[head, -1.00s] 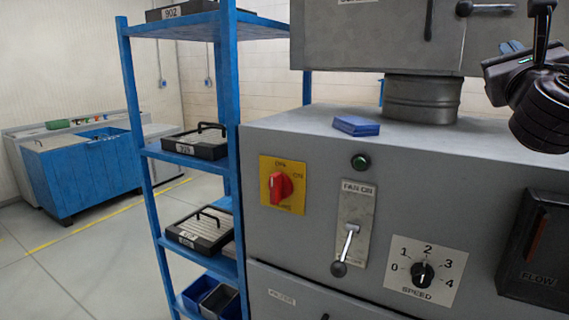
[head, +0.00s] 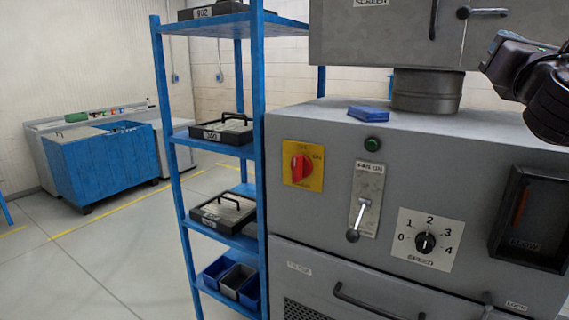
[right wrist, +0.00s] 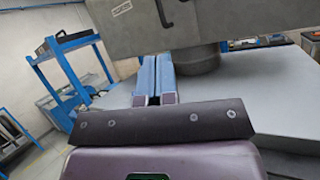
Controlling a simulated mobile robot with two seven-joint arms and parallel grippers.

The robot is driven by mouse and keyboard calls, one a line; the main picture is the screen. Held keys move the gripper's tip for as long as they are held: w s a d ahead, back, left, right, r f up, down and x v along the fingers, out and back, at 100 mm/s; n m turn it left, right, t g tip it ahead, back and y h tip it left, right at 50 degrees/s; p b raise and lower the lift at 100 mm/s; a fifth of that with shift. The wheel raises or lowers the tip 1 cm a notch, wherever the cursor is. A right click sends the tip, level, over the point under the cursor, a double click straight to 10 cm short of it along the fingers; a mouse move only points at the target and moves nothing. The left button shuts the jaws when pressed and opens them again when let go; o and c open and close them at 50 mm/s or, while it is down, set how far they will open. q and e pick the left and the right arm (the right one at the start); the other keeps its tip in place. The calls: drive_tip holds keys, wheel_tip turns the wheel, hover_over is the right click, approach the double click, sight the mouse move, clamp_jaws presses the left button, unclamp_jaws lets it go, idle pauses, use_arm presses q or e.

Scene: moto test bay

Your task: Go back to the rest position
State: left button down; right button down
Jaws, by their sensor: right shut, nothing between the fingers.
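My right gripper (right wrist: 157,62) shows in the right wrist view with its two blue fingers side by side, shut and empty. Behind the fingers are the grey upper housing and the flat grey top of the machine (head: 470,128). In the head view my right wrist is at the upper right, in front of the machine and above its top. The fingertips cannot be made out there. My left gripper is in neither view.
The machine front has a red knob (head: 300,168), a lever (head: 358,219) hanging down and a speed dial (head: 425,243). A blue pad (head: 369,114) lies on top. A blue shelf (head: 257,120) stands left, with a blue cabinet (head: 105,168) beyond. Floor at left is clear.

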drive_tip(key=w+a+f+m+g+y, duration=0.2)
drive_tip(key=w+a+f+m+y, duration=0.3)
drive_tip(key=a+f+m+y, duration=0.3)
wheel_tip(320, 180, down, 26)
drive_tip(key=m+g+y, duration=0.1)
drive_tip(key=m+g, duration=0.2)
drive_tip(key=m, duration=0.7)
drive_tip(key=s+d+f+m+g+h, duration=0.1)
drive_tip(key=s+f+m, duration=0.4)
drive_tip(key=f, duration=0.5)
drive_tip(key=s+f+m+g+h, duration=0.1)
drive_tip(key=s+f+m+h, duration=0.15)
drive_tip(key=s+f, duration=0.55)
drive_tip(key=s+d+f+m+g+h, duration=0.15)
drive_tip(key=s+f+m, duration=0.3)
drive_tip(key=f, duration=0.65)
drive_tip(key=s+f+m+g, duration=0.1)
drive_tip(key=s+f+g, duration=0.1)
drive_tip(key=s+f, duration=0.5)
drive_tip(key=s, duration=0.4)
drive_tip(key=shift+s+a+f+m+g+h, duration=0.15)
drive_tip(key=shift+a+f+m+g+h, duration=0.1)
drive_tip(key=shift+m+g+h, duration=0.1)
